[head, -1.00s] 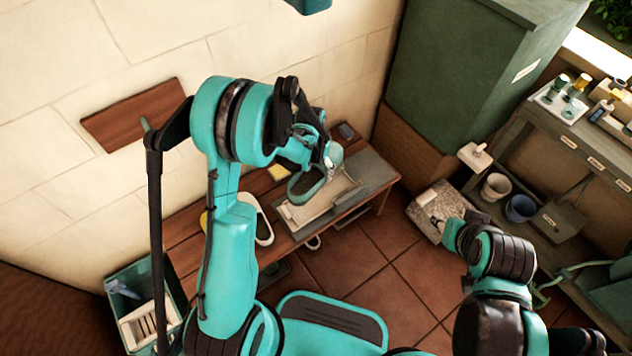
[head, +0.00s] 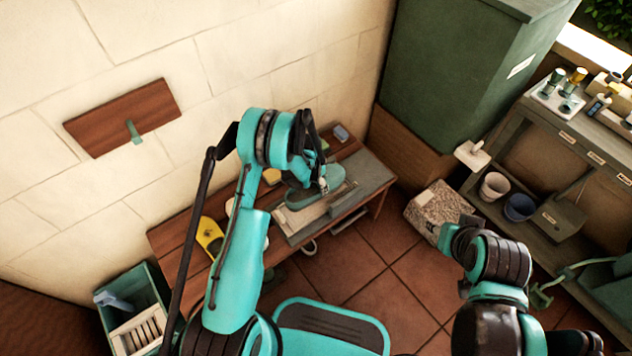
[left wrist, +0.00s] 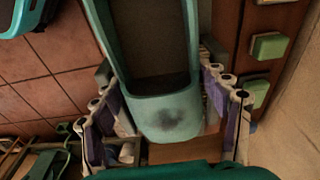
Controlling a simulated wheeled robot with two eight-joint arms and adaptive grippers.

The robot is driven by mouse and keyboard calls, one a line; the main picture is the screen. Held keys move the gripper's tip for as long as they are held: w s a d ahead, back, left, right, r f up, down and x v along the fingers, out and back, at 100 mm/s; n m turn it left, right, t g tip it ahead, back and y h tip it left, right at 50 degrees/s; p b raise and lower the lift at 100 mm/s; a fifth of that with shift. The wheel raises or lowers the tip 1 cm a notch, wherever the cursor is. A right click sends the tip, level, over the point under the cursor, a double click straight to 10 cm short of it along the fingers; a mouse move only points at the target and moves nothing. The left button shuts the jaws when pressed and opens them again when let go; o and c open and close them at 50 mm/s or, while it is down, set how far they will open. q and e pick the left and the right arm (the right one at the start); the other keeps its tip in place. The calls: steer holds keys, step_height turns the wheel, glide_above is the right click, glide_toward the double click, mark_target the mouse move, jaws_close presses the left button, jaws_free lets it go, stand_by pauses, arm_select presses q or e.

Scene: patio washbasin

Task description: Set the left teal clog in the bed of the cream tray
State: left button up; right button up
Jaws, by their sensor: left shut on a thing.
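The left teal clog (head: 300,199) is held by my left gripper (head: 322,184) low over the cream tray (head: 290,219). In the left wrist view the clog (left wrist: 168,112) lies between the fingers of my gripper (left wrist: 170,100), which press its two sides near one rounded end. I cannot tell whether its sole touches the tray bed; the clog and arm hide part of the tray. The tray lies on a grey slab on the wooden bench. My right gripper (head: 450,237) is at the right, over the floor side; its fingers are too unclear to read.
The bench (head: 175,240) stands against a pale wall and holds a yellow item (head: 209,235) to the left of the tray. A green bin (head: 143,285) is on the floor at left. A speckled box (head: 435,208) and a shelf with buckets (head: 520,207) stand at right.

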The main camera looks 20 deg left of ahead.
arm_select(q)
steer(key=shift+f, duration=3.75)
steer(key=o, duration=1.4)
steer(key=r, duration=0.8)
steer(key=s+r, duration=0.1)
steer(key=r, duration=0.3)
steer(key=shift+s+a, duration=0.1)
steer(key=shift+a, duration=0.3)
